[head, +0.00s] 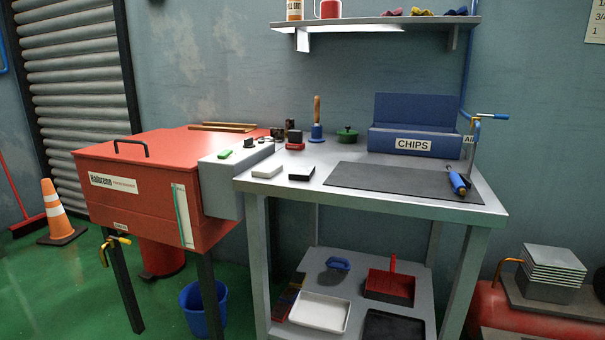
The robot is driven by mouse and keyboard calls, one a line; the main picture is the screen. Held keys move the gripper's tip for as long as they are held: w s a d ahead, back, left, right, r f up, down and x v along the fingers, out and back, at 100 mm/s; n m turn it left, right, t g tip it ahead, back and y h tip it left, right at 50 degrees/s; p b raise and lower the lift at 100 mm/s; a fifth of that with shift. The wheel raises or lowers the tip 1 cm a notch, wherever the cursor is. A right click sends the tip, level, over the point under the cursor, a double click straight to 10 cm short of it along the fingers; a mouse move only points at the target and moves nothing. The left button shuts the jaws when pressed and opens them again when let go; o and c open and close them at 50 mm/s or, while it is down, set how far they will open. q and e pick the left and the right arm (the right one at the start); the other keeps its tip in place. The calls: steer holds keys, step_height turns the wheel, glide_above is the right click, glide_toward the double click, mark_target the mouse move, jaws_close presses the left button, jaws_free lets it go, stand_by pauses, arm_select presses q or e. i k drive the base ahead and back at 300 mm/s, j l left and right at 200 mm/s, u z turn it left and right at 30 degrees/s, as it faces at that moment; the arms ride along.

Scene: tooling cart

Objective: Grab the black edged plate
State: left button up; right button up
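Two small flat blocks lie side by side at the left front of the steel cart top (400,201). One is a black block (302,173) with a pale edge; the other is a white block (267,171) to its left. On the lower shelf are a white tray (319,312) and a black tray (394,326), cut off by the picture's bottom edge. I cannot tell which of these is the black edged plate. Neither of my grippers is in view.
A dark mat (392,182) covers much of the cart top, with a blue-handled tool (458,184) at its right. A blue CHIPS bin (413,141), a blue bell (316,134) and a green-lidded pot (347,135) stand behind. A red machine (135,185) adjoins the left.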

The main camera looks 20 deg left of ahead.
mark_target(299, 172)
steer(key=i+j+u, duration=0.2)
steer(key=i, duration=0.3)
steer(key=i+u, duration=0.2)
steer(key=i, duration=0.25)
